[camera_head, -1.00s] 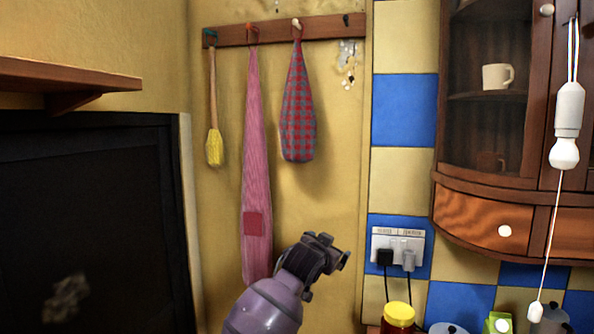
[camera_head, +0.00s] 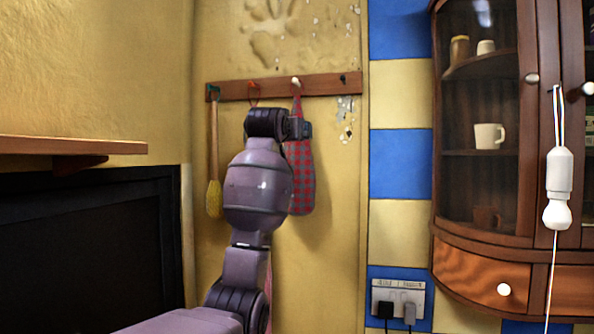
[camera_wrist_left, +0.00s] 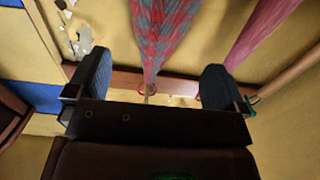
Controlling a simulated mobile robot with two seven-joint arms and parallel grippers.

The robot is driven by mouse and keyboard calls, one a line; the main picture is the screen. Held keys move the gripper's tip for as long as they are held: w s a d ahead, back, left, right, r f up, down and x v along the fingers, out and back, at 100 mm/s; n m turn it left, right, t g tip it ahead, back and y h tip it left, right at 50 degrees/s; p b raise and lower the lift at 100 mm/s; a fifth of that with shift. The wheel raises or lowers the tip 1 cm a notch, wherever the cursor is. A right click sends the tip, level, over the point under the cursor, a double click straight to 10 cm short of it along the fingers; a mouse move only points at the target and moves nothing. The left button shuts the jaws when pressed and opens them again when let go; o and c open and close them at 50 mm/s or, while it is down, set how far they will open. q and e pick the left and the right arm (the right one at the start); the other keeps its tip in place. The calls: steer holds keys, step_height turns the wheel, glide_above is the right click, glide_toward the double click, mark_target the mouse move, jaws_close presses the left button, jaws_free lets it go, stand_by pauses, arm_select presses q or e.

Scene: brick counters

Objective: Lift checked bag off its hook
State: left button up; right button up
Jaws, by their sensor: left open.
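The red and grey checked bag (camera_head: 302,180) hangs by its narrow top from a pale hook (camera_head: 295,83) on the wooden rail. My left gripper (camera_head: 304,129) is at the upper part of the bag, and my arm covers the bag's left side. In the left wrist view the open left gripper (camera_wrist_left: 153,72) has one finger on each side of the bag's narrow neck (camera_wrist_left: 157,40), with gaps to both fingers. The bag's loop shows near the gripper's base. My right gripper is not in view.
The rail (camera_head: 325,84) also holds a yellow brush (camera_head: 214,198) and a pink cloth (camera_wrist_left: 258,30), mostly hidden behind my arm in the head view. A glass-fronted cabinet (camera_head: 485,190) stands right. A wooden shelf (camera_head: 70,146) juts out at left.

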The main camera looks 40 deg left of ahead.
mark_target(297, 148)
arm_select(q)
steer(key=shift+p+x, duration=1.5)
steer(key=shift+x, duration=2.5)
steer(key=shift+w, duration=0.35)
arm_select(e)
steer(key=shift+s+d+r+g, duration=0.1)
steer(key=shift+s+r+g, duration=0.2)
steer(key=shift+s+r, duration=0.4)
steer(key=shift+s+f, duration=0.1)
arm_select(q)
steer(key=c, duration=1.2)
